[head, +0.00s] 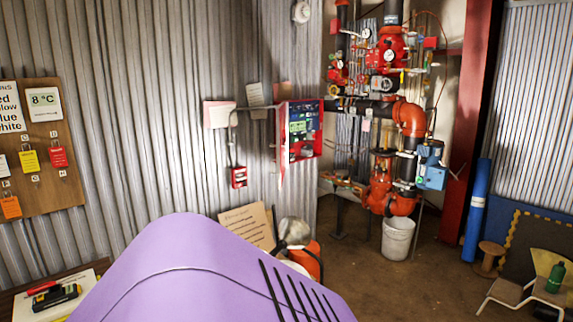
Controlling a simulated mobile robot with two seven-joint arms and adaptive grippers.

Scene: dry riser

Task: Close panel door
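A red control panel box (318,132) is mounted on the corrugated metal wall, right of the middle in the head view. It stands open, and green boards and small parts show inside. Its door (280,143) appears as a narrow pale strip with a red edge at the box's left side, swung outward and seen almost edge-on. Neither of my grippers is in view.
Red pipes and valves (408,118) stand right of the panel, with a white bucket (397,238) below. An orange and white container (304,258) and a cardboard sign (247,226) are below the panel. A tag board (60,140) hangs at left. Brown floor is open at centre right.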

